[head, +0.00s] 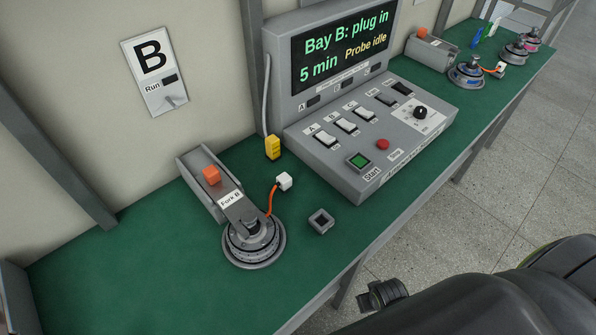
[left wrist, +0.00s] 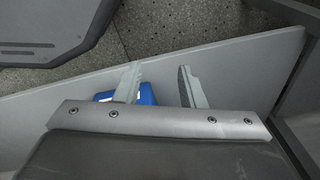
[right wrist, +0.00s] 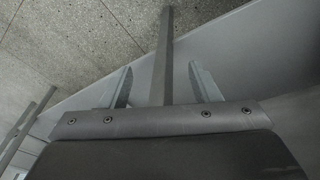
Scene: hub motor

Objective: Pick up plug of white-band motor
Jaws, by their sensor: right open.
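The motor with a pale grey-white band (head: 252,243) sits at the end of Fork B (head: 207,185) on the green bench. An orange cable rises from it to a white plug (head: 284,181), which stands to its upper right, clear of any gripper. My left gripper (left wrist: 160,80) shows only in the left wrist view, with its fingers apart and nothing between them. My right gripper (right wrist: 163,84) shows in the right wrist view, also open and empty. Both are away from the motor, facing floor and grey panels.
A grey square socket (head: 321,221) lies right of the motor. A yellow connector (head: 272,147) hangs by the control console (head: 370,130). More motors, one with a blue band (head: 468,73), stand at the bench's far end. A blue object (left wrist: 146,93) shows behind my left fingers.

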